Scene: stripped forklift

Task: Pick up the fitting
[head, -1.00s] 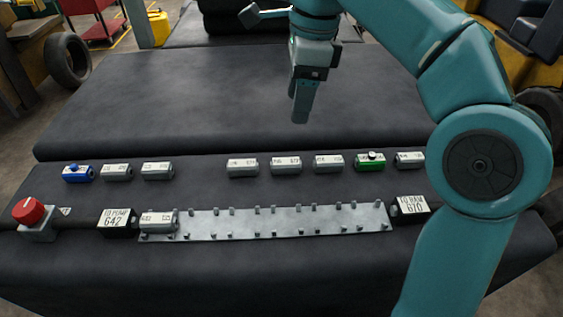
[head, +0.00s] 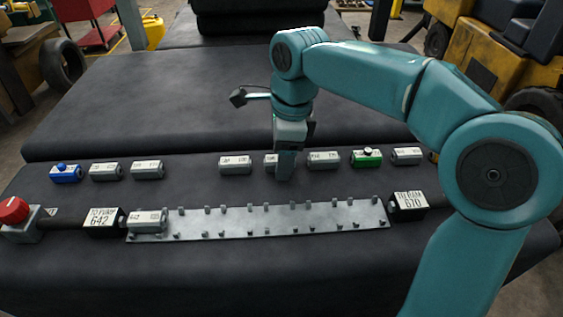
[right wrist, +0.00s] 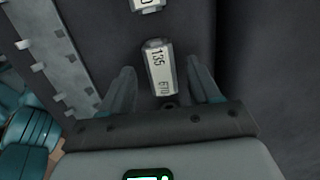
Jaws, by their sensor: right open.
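A grey block-shaped fitting marked 135 and 670 (right wrist: 160,68) lies between the two spread fingers of my right gripper (right wrist: 164,84) in the right wrist view. The gripper is open, and no contact with the fitting shows. In the head view my right gripper (head: 284,172) hangs over the row of fittings. It partly hides the grey fitting under it (head: 270,160). Other grey fittings (head: 235,164) (head: 323,160) lie on both sides of it. My left gripper is not in view.
A metal rail with pegs (head: 260,221) lies in front of the row, with one grey fitting (head: 147,221) at its left end. Black end blocks (head: 103,222) (head: 407,205) flank it. A blue fitting (head: 65,173), a green fitting (head: 366,158) and a red knob (head: 13,211) stand nearby.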

